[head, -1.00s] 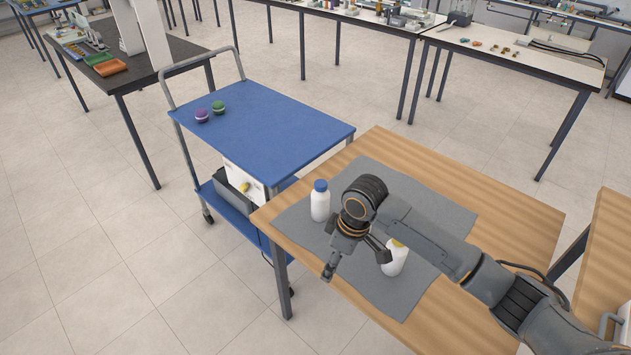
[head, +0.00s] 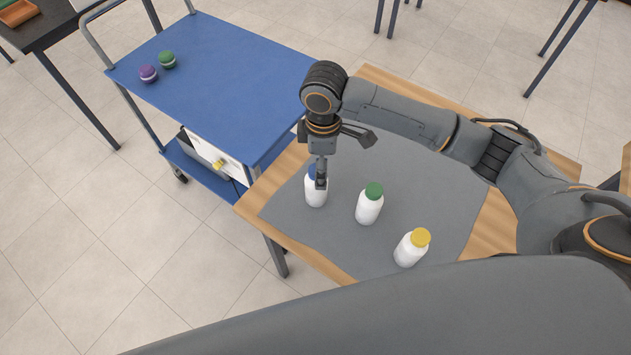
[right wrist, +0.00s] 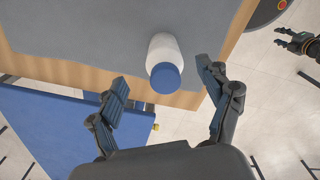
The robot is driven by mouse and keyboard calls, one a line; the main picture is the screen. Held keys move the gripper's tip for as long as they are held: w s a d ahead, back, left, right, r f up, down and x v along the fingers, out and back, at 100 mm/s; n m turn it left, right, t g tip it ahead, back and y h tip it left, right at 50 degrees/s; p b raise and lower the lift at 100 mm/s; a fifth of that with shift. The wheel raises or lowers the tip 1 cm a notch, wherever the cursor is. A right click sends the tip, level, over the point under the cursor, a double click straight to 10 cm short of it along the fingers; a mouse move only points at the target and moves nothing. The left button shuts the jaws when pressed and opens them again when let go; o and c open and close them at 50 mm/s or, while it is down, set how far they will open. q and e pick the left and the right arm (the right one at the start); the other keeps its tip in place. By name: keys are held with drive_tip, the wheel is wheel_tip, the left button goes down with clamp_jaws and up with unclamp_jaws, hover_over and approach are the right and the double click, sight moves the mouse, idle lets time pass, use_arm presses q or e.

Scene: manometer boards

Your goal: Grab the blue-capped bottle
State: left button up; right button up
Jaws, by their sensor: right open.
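The blue-capped bottle (head: 314,197) stands upright on the grey mat (head: 289,213), at its left part in the head view. My right gripper (head: 343,160) is open above it, and one finger hides part of the blue cap. In the right wrist view the bottle (right wrist: 164,48) shows its blue cap (right wrist: 166,80) between the spread fingers of the right gripper (right wrist: 162,76), with a gap on both sides. What looks like my left gripper (right wrist: 296,42) is small at the upper right of that view, its fingers apart, away from the bottle. It is not seen in the head view.
A green-capped bottle (head: 369,206) and a yellow-capped bottle (head: 411,250) stand on the mat to the right. The wooden table (head: 248,207) ends close to the blue-capped bottle. A blue cart (head: 220,85) beside it carries a purple item (head: 148,74) and a green item (head: 167,60).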

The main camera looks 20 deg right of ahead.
sight(314, 198)
wheel_tip(314, 198, down, 3)
drive_tip(key=shift+w+r, duration=0.15)
drive_tip(key=shift+a+f+p, duration=0.15)
drive_tip(key=shift+a+f, duration=0.05)
drive_tip(key=shift+f, duration=0.3)
drive_tip(key=shift+a+f+p, duration=0.15)
drive_tip(key=shift+f, duration=0.3)
drive_tip(key=f, duration=0.3)
drive_tip(key=shift+a+f, duration=0.2)
drive_tip(key=shift+a, duration=0.05)
drive_tip(key=shift+f, duration=0.2)
drive_tip(key=c, duration=1.3)
use_arm(q)
drive_tip(key=w, duration=0.1)
drive_tip(key=w+r, duration=0.1)
drive_tip(key=w, duration=0.1)
drive_tip(key=shift+r, duration=0.15)
use_arm(e)
drive_tip(key=shift+c, duration=0.8)
